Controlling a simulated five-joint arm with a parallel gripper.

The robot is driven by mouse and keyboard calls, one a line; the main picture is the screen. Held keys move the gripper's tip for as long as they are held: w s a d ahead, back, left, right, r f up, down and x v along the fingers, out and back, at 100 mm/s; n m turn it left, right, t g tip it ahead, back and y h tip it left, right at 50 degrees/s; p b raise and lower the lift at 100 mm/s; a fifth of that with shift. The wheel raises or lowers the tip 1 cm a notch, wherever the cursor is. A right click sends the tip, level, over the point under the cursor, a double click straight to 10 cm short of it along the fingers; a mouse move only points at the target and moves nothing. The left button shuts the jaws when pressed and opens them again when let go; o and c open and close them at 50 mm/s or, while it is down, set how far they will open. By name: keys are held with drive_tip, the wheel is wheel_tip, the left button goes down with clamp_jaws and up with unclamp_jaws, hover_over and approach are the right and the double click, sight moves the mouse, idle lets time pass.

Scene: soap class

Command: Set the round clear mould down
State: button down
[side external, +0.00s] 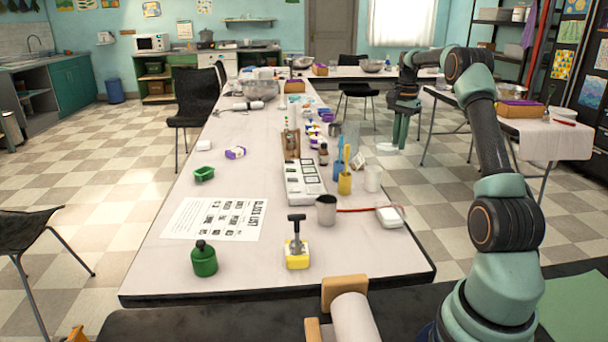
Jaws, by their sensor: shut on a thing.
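My gripper (398,139) points down at the end of my raised arm, right of the long table's (225,155) right edge in the side external view. Its teal fingers are close together. A faint, pale, see-through thing at the fingertips looks like the round clear mould (388,147). It appears in front of the checkered floor, and its height is hard to judge. The fingers look shut on it, but its outline is too small and faint to see clearly.

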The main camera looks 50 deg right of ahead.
wheel_tip(320, 180, down, 18)
drive_tip(key=shift+r, duration=0.2)
drive_tip(key=c, duration=0.9)
unclamp_jaws()
